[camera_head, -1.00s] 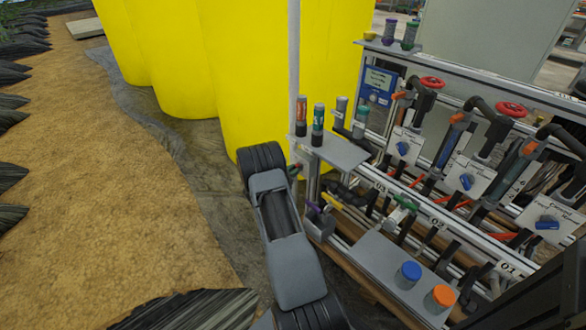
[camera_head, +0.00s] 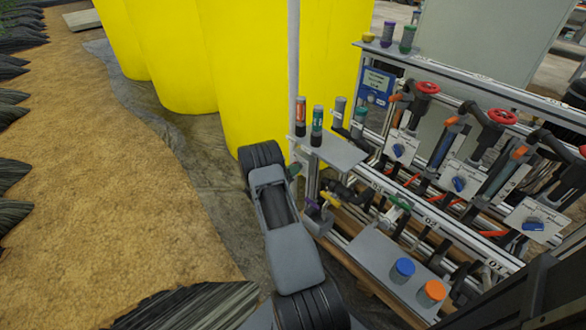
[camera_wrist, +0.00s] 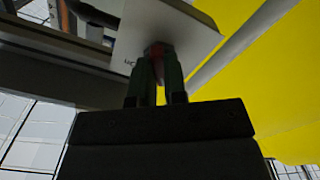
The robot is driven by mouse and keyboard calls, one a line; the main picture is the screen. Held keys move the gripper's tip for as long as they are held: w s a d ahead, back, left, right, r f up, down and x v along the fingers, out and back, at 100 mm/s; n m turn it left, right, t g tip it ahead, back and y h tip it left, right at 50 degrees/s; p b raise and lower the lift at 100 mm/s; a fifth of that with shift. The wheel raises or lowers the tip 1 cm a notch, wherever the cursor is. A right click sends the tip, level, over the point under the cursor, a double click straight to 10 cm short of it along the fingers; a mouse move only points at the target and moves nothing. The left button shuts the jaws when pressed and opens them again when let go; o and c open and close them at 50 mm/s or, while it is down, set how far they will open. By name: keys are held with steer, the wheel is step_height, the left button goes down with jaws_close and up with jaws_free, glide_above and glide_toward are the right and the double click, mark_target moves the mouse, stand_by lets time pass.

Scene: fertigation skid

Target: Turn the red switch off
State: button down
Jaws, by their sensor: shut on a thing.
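In the wrist view, the red switch (camera_wrist: 155,48) shows as a small dark red piece in front of a pale plate (camera_wrist: 180,22). My gripper (camera_wrist: 158,66) has its two dark green fingers shut on it, one on each side. The fingers cover much of the switch, so its setting cannot be read. In the head view, the red switch is not visible. My arm hides most of my gripper there, by the near left end of the skid.
Large yellow tanks (camera_head: 255,70) stand behind my arm. The skid carries several blue knobs on white plates (camera_head: 533,227), red handwheels (camera_head: 427,87) and pipes. A grey shelf (camera_head: 335,152) holds small bottles beside my arm. Blue (camera_head: 403,268) and orange (camera_head: 432,291) caps sit on the front shelf.

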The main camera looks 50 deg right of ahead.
steer(key=shift+n, duration=0.8)
steer(key=c, duration=1.2)
jaws_free()
steer(key=shift+o, duration=0.2)
steer(key=a+p, duration=0.2)
steer(key=a, duration=1.1)
steer(key=shift+w+a+p, duration=0.4)
steer(key=shift+w, duration=0.05)
